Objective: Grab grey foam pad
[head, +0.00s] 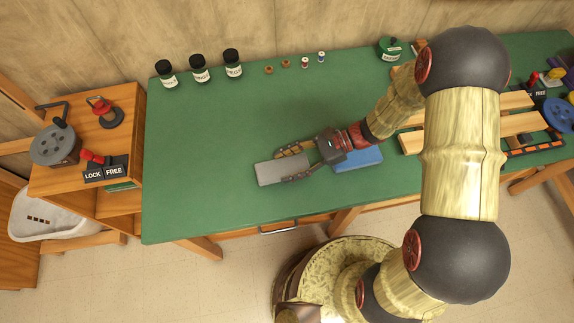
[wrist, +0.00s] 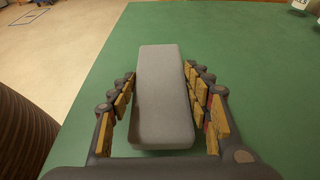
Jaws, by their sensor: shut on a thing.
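The grey foam pad (head: 281,171) is a flat rectangular block over the green table top, left of my gripper in the head view. In the wrist view the pad (wrist: 163,95) lies lengthwise between the two fingers. My gripper (head: 297,164) is shut on the pad, with one finger along each long side. It also shows in the wrist view (wrist: 161,85). Whether the pad touches the table or is slightly above it, I cannot tell.
A blue pad (head: 360,159) lies under and beside my wrist on the green table (head: 210,140). Several black-capped jars (head: 200,70) stand at the back left. A wooden rack (head: 515,125) is at right. The table's left part is clear.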

